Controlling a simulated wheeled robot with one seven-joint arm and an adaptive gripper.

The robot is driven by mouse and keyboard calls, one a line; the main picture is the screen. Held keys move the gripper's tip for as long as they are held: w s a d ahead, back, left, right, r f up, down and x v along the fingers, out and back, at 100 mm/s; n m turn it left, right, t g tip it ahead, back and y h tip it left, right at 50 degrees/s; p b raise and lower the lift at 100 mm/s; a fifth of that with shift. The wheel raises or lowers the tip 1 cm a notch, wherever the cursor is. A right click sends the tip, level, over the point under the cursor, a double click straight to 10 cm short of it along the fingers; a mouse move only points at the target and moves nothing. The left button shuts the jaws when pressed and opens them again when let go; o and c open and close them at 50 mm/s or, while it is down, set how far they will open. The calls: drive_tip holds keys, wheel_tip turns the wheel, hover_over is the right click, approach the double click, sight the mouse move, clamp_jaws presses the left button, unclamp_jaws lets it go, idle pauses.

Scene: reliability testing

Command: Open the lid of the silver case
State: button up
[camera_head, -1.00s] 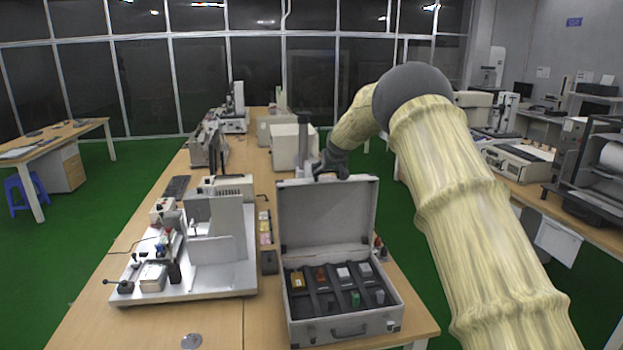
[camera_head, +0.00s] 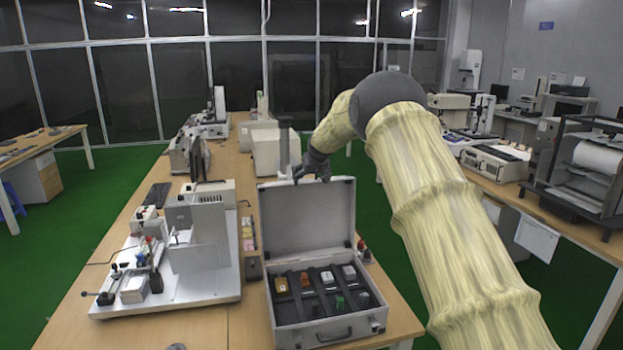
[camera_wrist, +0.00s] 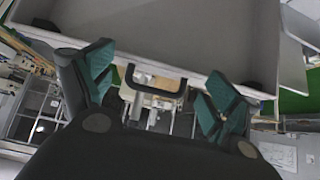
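The silver case (camera_head: 327,331) stands on the wooden table with its lid (camera_head: 308,218) raised to about upright. Small coloured and grey items sit in slots of its dark insert (camera_head: 325,290). My gripper (camera_head: 312,170) is at the top edge of the lid in the head view. The lid's grey panel (camera_wrist: 190,35) fills the upper part of that view. Contact between the fingers and the lid cannot be told.
A white test rig (camera_head: 190,255) stands left of the case on the table (camera_head: 120,265). Beige instruments (camera_head: 268,150) stand behind the lid. Small red-topped items (camera_head: 362,250) lie close to the case's right side. Another bench with machines is at the right.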

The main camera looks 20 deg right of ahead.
drive_tip(key=v, duration=1.2)
drive_tip(key=shift+c, duration=0.2)
